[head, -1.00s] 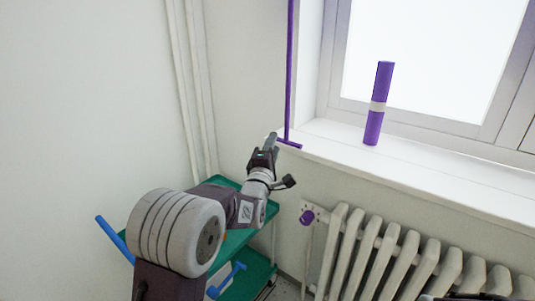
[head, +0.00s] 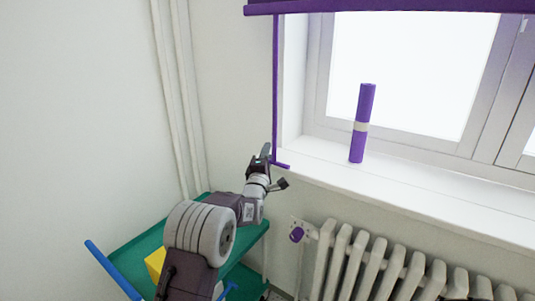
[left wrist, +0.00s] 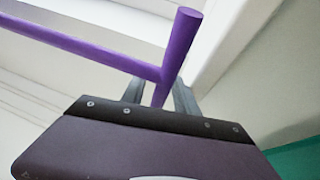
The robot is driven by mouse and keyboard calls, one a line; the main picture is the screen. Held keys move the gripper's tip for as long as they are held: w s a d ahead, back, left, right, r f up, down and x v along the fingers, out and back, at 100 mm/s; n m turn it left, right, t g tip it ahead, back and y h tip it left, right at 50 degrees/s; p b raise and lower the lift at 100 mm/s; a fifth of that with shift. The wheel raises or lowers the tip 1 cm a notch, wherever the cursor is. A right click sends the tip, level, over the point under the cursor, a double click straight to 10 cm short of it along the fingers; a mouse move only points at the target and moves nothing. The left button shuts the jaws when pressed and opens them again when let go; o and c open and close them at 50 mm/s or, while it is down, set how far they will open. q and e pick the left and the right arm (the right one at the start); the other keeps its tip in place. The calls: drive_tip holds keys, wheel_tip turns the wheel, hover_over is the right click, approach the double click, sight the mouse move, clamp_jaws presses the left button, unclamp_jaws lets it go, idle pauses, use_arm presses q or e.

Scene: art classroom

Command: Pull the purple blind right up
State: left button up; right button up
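The purple blind (head: 390,6) shows as a dark band with a purple bottom bar across the top of the head view. A thin purple rod (head: 275,85) hangs at its left side. It ends in a short purple crossbar handle (head: 283,165) by the left end of the sill. My left gripper (head: 264,157) is at this handle. In the left wrist view the handle (left wrist: 181,35) passes down between my two fingers (left wrist: 160,92), with a small gap visible on one side. The fingers look open around it. My right gripper is not in view.
A white radiator (head: 390,260) is below. A green trolley (head: 135,245) with blue handles and a yellow block (head: 155,262) stands under my left arm.

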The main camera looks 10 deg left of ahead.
use_arm(q)
clamp_jaws()
idle(1.4)
